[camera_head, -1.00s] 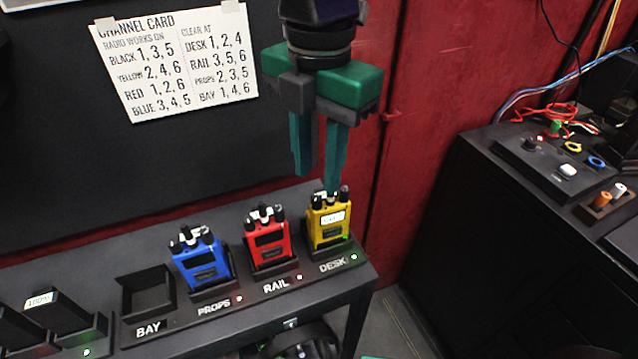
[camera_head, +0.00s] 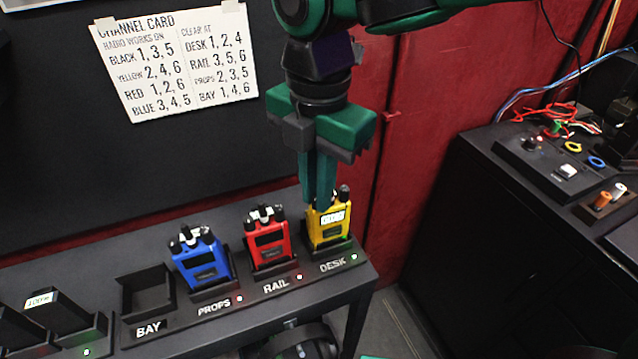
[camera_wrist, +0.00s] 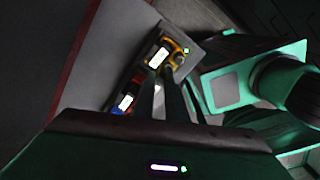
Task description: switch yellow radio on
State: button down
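The yellow radio (camera_head: 326,232) stands upright in the dock marked DESK, at the right end of the black shelf. My gripper (camera_head: 318,205) points down at the radio's top. Its fingertips overlap the left knob in the head view and hide it; I cannot tell whether they touch. The fingers look close together there, but the wrist view shows a narrow gap, so whether they are shut is unclear. The yellow radio also shows beyond the fingers in the wrist view (camera_wrist: 176,58).
The BAY dock (camera_head: 148,292) is empty. A channel card (camera_head: 175,60) hangs behind. A black console (camera_head: 545,165) stands at right.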

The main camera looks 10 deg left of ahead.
jog(key=shift+m, duration=2)
jog(key=c, duration=1.8)
grip_release()
jog(key=shift+o, duration=0.2)
jog(key=shift+r, duration=0.1)
notch_tip(320, 180, up, 11)
jog(key=shift+d+f, duration=0.1)
jog(key=shift+f, duration=0.1)
